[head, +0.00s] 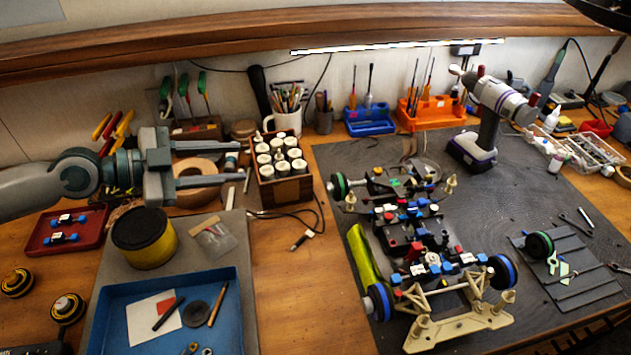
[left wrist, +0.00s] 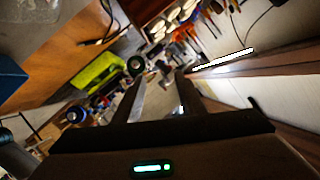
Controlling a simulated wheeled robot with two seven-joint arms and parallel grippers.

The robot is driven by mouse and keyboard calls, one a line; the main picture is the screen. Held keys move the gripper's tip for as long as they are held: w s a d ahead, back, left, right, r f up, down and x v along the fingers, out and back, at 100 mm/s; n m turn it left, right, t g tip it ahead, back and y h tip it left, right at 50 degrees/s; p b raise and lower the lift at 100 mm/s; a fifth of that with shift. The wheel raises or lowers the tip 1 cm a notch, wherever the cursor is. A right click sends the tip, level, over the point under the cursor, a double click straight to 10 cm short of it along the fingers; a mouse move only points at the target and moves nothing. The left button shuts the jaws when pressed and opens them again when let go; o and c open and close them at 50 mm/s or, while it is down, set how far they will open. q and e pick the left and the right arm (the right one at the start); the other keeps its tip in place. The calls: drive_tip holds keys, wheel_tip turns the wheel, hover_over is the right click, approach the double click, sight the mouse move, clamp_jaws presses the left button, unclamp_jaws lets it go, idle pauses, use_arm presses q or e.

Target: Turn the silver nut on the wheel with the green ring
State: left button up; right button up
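The racecar chassis (head: 415,240) sits on the dark mat. Its wheel with the green ring (head: 338,186) is at the far left corner, beside the yellow-green body shell (head: 362,262). A silver nut on that wheel is too small to make out. A second wheel with a green ring (head: 539,245) lies on the grey slatted tray. My left gripper (head: 242,162) is open and empty, left of the chassis and above the bottle crate's left edge. In the left wrist view its two fingers (left wrist: 158,78) are apart, with nothing held between them.
A wooden crate of white-capped bottles (head: 280,190) stands between my left gripper and the chassis. A yellow tin (head: 145,238) and a blue tray (head: 232,318) are at left. A power drill (head: 490,115) stands behind the chassis. Bare wood lies left of the mat.

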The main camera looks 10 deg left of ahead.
sight(327, 189)
use_arm(q)
drive_tip(key=s, duration=0.1)
drive_tip(key=s+d+f+g, duration=0.1)
drive_tip(key=s+n+g, duration=0.1)
drive_tip(key=s, duration=0.1)
drive_tip(key=shift+d+f, duration=0.2)
use_arm(e)
drive_tip(key=shift+w, duration=0.35)
use_arm(q)
drive_tip(key=shift+h, duration=0.3)
use_arm(e)
drive_tip(key=shift+s, duration=0.2)
